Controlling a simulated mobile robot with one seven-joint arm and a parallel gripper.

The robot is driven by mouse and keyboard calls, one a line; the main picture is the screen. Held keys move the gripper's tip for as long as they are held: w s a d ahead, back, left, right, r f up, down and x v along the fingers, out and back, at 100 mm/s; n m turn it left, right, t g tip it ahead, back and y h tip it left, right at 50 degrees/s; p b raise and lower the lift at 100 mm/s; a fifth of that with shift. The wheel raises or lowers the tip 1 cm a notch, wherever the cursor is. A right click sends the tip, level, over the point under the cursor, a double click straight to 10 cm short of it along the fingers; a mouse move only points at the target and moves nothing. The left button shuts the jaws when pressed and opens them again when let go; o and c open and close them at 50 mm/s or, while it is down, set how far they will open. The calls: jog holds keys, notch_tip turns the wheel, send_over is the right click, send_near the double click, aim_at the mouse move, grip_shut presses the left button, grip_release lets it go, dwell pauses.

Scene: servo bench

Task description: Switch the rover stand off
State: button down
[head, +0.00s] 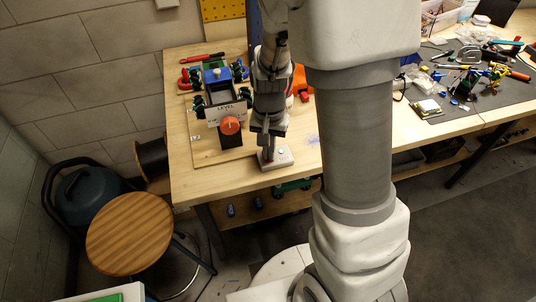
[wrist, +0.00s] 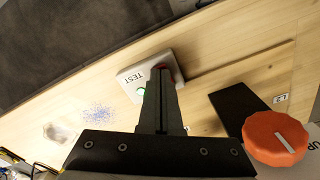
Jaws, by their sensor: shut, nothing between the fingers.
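The rover stand (head: 222,98) is on the left part of the wooden bench, with a "LEVEL" label and a red-orange knob (head: 230,125) on its front. The knob also shows in the wrist view (wrist: 275,138), with a pale pointer line. A small light grey switch box (head: 283,160) lies in front of the stand near the bench edge. In the wrist view the box (wrist: 135,75) reads "TEST" and has a green button (wrist: 141,90) and a red button (wrist: 161,67). My gripper (wrist: 161,72) is shut and empty, its tips over the red button and partly hiding it. Contact cannot be told.
A wooden stool (head: 130,232) stands left of the bench (head: 205,183). A dark mat (head: 470,75) with tools and loose parts covers the right part. An orange object (head: 302,80) lies behind my gripper. The bench front beside the box is clear.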

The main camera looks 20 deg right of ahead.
jog(key=shift+r+p, duration=2.95)
jog(key=shift+r, duration=0.5)
jog(key=shift+r, duration=0.1)
jog(key=s+r+n+t, duration=0.2)
jog(key=s+r+n, duration=0.1)
jog(key=s+r, duration=0.4)
jog(key=s+r+n+t, duration=0.3)
jog(key=s+r, duration=0.4)
jog(key=r, duration=0.7)
jog(key=shift+t, duration=0.3)
jog(key=shift+w, duration=0.15)
